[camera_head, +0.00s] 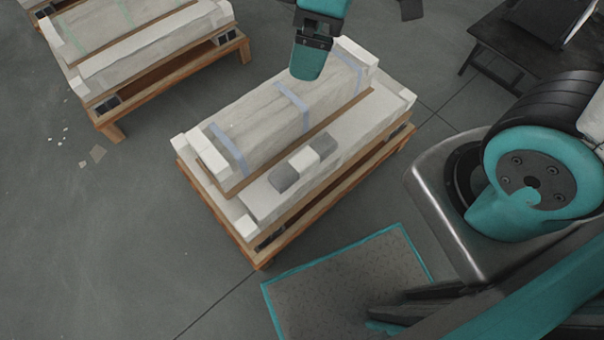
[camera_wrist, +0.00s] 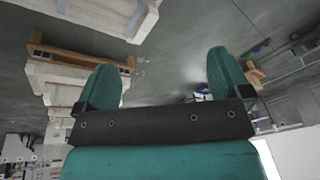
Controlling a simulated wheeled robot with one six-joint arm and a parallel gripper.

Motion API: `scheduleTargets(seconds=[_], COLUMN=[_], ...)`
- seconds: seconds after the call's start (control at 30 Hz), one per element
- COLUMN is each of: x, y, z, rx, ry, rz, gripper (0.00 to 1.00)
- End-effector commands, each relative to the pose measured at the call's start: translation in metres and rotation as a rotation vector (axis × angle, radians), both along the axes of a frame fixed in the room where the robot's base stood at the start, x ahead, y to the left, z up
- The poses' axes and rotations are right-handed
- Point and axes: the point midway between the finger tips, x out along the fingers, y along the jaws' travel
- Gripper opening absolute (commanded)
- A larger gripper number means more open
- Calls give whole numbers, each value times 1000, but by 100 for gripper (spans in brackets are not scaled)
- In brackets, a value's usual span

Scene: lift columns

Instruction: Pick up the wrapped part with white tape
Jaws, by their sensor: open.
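The wrapped part (camera_head: 303,158) is a small grey block with a white band of tape around its middle. It lies on the pale ledge along the near side of a loaded pallet (camera_head: 262,262) in the head view. My gripper (camera_head: 308,66) is above the far part of that pallet's load, up and apart from the wrapped part. In the wrist view my gripper (camera_wrist: 163,68) has its two teal fingers spread wide with nothing between them. I cannot make out the wrapped part in the wrist view.
A long wrapped column (camera_head: 262,125) with blue straps lies beside the part on the same pallet. A second loaded pallet (camera_head: 112,130) stands at upper left. A teal-edged mat (camera_head: 345,285) lies in front. A dark table (camera_head: 505,45) is at upper right. Left floor is mostly clear.

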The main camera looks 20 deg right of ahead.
Motion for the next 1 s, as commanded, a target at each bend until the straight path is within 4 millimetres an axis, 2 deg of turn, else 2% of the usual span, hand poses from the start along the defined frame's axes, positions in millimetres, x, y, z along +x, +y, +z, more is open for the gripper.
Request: scheduleTargets(seconds=[0.03,0.3,0.4,0.53,0.7,0.87,1.0], x=[11,62,75,86,92,92,92], y=[-1,-16,-23,-29,-34,-35,-36], z=[-57,-229,-282,-329,-356,-383,-417], rx=[-21,-138,-177,-213,-234,-237,-237], ry=[-8,-72,-82,-89,-92,-90,-88], rz=[61,444,571,697,780,793,791], gripper=[96,96,96,96,96,96,96])
